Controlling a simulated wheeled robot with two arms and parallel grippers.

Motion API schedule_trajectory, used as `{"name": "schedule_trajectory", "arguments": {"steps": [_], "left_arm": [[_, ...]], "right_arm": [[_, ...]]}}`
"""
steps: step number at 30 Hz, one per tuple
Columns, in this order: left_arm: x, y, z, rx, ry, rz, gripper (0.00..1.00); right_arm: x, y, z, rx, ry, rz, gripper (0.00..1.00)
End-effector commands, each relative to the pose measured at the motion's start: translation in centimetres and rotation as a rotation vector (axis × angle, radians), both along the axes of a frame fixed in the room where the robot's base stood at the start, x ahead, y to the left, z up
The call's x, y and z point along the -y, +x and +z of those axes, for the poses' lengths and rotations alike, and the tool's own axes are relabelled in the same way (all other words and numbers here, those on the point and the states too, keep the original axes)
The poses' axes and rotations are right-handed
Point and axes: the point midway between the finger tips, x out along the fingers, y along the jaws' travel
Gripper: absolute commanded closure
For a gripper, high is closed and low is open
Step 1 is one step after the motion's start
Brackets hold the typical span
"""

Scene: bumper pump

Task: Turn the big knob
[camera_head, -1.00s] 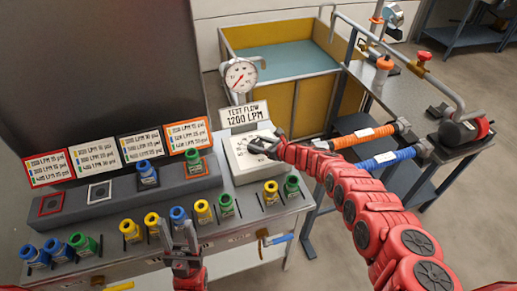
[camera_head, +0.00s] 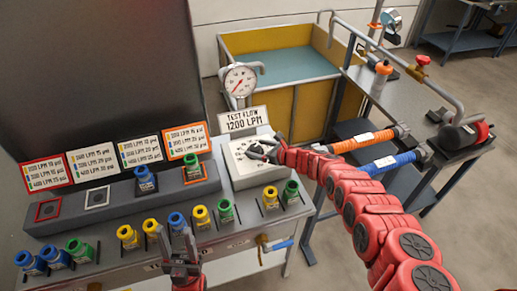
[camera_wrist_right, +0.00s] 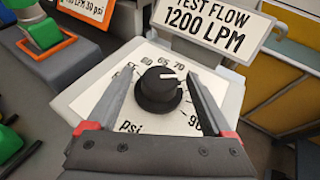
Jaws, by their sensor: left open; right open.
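The big knob is a black dial (camera_wrist_right: 159,90) with a white pointer line, on a white plate marked in psi (camera_wrist_right: 97,102). The pointer line points to the right in the right wrist view. My right gripper (camera_wrist_right: 160,88) is open, with one finger on each side of the knob and visible gaps between them. In the head view my right gripper (camera_head: 264,152) is at the dial plate (camera_head: 240,169) and partly covers the knob. My left gripper (camera_head: 176,248) is open and empty at the front of the bench, near the yellow and blue fittings.
A "TEST FLOW 1200 LPM" sign (camera_head: 242,119) and a pressure gauge (camera_head: 240,81) stand behind the dial. Several coloured fittings (camera_head: 202,217) line the bench front. Label cards (camera_head: 92,161) stand at the left. A yellow-sided tank (camera_head: 309,103) is behind.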

Motion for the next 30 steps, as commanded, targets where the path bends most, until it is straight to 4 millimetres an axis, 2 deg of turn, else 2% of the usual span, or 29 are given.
{"name": "schedule_trajectory", "arguments": {"steps": [5,11,30], "left_arm": [[0.0,0.0,0.4,0.000,0.000,0.000,0.50],[0.0,0.0,1.7,0.000,0.000,0.000,0.50],[0.0,0.0,3.6,0.000,0.000,0.000,0.50]], "right_arm": [[0.4,-0.2,0.3,-0.001,0.001,-0.002,0.15],[1.9,-1.3,1.3,-0.001,0.002,-0.005,0.15],[8.1,-7.0,4.4,-0.002,0.000,-0.005,0.15]]}}
